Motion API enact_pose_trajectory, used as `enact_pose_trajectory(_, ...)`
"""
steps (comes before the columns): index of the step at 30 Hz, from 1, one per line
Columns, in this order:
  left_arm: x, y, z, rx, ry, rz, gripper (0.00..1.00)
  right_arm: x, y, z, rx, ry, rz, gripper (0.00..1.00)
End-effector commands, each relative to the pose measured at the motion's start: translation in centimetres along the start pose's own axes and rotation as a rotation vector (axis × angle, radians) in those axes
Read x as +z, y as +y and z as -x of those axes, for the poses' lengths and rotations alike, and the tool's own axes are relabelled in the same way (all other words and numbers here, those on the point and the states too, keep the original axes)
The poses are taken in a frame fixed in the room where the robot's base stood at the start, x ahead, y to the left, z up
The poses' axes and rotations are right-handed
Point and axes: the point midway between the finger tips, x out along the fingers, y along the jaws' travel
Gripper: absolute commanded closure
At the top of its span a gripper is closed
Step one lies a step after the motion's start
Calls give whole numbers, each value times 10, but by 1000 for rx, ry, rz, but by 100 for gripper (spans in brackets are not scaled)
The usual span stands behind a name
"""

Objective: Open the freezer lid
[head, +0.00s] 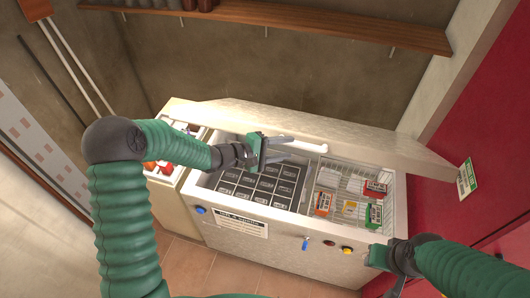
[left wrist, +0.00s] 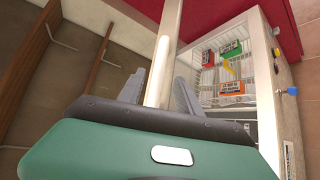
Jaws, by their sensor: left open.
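The chest freezer (head: 290,247) stands in front of me. Its pale lid (head: 375,147) is raised at the back, and the inside is exposed from above. A white bar-shaped handle (head: 303,145) shows at the lid's front. My left gripper (head: 268,151) is open at the left end of this handle, above the freezer opening. In the left wrist view a pale bar (left wrist: 160,75) runs between the two spread fingers; I cannot tell whether they touch it. My right gripper (head: 385,262) is low by the freezer's front right corner, and its jaw opening is unclear.
Inside the freezer are a dark compartment grid (head: 262,184) and a wire basket (head: 345,181) with several small boxes. A wooden shelf (head: 320,24) crosses the wall above. A red panel (head: 480,150) stands at the right. Tiled floor shows in front.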

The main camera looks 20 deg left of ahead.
Motion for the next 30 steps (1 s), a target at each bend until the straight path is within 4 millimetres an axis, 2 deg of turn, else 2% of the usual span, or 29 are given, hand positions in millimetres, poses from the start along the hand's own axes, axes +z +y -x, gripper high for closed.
enact_pose_trajectory(3,-2,-2,35,-1,4,-2,59,2,0,-10,0,0,0,64)
enact_pose_trajectory(6,-2,-2,60,-1,3,-2,59,3,0,-13,0,0,0,64)
enact_pose_trajectory(9,-2,-1,78,-2,2,-1,59,3,0,-14,0,0,0,64)
enact_pose_trajectory(12,-2,-1,88,-1,0,0,59,4,0,-15,0,0,0,64)
enact_pose_trajectory(20,-1,-1,92,-2,-1,1,59,3,0,-15,0,0,0,64)
enact_pose_trajectory(23,-2,-3,90,-5,8,-12,69,4,0,-17,0,0,0,64)
enact_pose_trajectory(26,-14,-16,81,-39,91,-118,82,7,0,-31,0,1,0,64)
enact_pose_trajectory(29,-36,-46,74,-153,258,-342,95,13,0,-56,0,0,0,64)
enact_pose_trajectory(30,-46,-62,75,-231,329,-445,100,16,0,-67,0,0,0,64)
